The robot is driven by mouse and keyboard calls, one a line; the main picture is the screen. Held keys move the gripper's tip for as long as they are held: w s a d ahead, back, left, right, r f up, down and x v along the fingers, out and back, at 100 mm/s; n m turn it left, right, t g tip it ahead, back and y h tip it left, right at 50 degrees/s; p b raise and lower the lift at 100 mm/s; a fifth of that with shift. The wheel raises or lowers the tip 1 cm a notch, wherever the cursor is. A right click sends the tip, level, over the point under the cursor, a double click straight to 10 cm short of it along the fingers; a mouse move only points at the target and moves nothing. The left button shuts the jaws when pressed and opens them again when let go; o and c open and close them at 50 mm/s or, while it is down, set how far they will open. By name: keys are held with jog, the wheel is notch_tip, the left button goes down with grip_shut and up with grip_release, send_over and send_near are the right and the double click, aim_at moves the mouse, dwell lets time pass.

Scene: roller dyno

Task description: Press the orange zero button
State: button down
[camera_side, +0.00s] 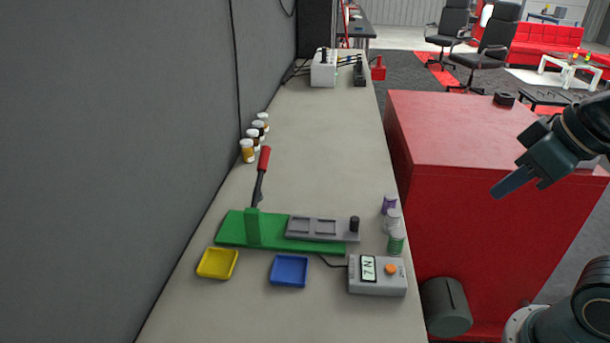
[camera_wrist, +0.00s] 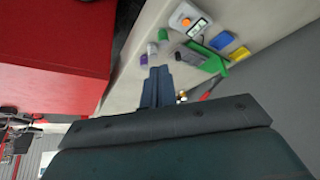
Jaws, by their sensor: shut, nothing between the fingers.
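The orange zero button (camera_side: 391,269) is a small round button on top of a grey box (camera_side: 376,288) with a display, at the front right of the bench. The button also shows in the wrist view (camera_wrist: 186,22), near the top. My gripper (camera_side: 497,193) is shut and empty, in the air over the red cabinet, up and to the right of the grey box in the side view. In the wrist view my gripper's fingertips (camera_wrist: 159,70) are together, apart from the button.
Behind the grey box stand several small cylinders (camera_side: 392,220). A green fixture (camera_side: 230,228) with a red-handled lever (camera_side: 264,160) lies to the left, with a yellow tray (camera_side: 217,263) and a blue tray (camera_side: 289,270) before it. The red cabinet (camera_side: 480,130) adjoins the bench.

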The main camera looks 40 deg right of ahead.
jog(key=shift+w, duration=0.15)
jog(key=n+g+h, duration=0.7)
jog(key=h, duration=0.1)
send_over(391, 269)
notch_tip(391, 269, down, 8)
jog(key=shift+w+a+f+h, duration=0.2)
jog(key=shift+a+f+h, duration=0.3)
jog(key=shift+f, duration=0.15)
jog(key=shift+f, duration=0.2)
dwell(0.4)
jog(key=shift+f, duration=4.2)
